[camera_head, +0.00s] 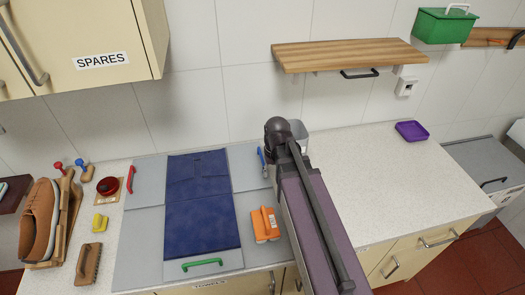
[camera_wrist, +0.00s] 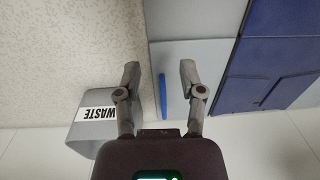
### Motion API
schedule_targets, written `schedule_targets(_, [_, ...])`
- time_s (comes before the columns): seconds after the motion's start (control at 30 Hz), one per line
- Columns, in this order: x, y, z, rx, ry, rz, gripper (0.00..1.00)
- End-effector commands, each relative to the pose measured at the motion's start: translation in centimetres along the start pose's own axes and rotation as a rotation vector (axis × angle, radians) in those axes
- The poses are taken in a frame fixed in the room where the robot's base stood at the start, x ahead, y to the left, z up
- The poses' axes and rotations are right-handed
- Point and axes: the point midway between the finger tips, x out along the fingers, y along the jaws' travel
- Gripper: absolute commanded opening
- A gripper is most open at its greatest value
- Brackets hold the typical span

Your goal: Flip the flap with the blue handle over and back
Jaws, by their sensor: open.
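The blue handle (camera_head: 262,158) stands at the right edge of a grey flap (camera_head: 243,160), at the back right of the folding board. In the wrist view the blue handle (camera_wrist: 162,98) lies between the two fingers of my gripper (camera_wrist: 159,72), and its flap (camera_wrist: 182,53) lies flat. My gripper is open, with a gap showing on both sides of the handle. I cannot tell how high the fingers are above it. In the head view my arm hides the fingers.
A dark blue garment (camera_head: 200,218) lies on the board's middle. An orange object (camera_head: 265,224) sits on the front right panel. A grey WASTE bin (camera_wrist: 92,135) stands close to my gripper. A wooden shelf (camera_head: 350,53) hangs above. The right counter is mostly clear.

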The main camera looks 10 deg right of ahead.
Motion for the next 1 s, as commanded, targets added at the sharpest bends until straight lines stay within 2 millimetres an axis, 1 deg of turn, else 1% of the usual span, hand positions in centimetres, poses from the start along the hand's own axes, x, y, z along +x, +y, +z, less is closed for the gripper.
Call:
schedule_targets(0.03, [-0.9,0.0,-2.7,0.006,0.000,-0.013,0.51])
schedule_targets(0.17, [-2.1,0.4,-7.5,0.007,0.000,-0.053,0.51])
schedule_targets(0.2, [-2.5,0.6,-9.0,0.006,0.000,-0.067,0.51])
schedule_targets(0.3, [-3.4,1.1,-12.3,0.006,0.001,-0.097,0.51])
schedule_targets(0.4, [-4.0,1.6,-14.9,0.005,0.002,-0.121,0.51])
schedule_targets(0.43, [-4.2,1.6,-15.4,0.004,0.003,-0.127,0.51])
schedule_targets(0.5, [-4.4,1.8,-16.5,0.003,0.003,-0.138,0.51])
schedule_targets(0.6, [-4.6,2.0,-17.2,0.003,0.004,-0.146,0.51])
schedule_targets(1.0, [-4.5,1.9,-17.2,0.002,0.004,-0.149,0.51])
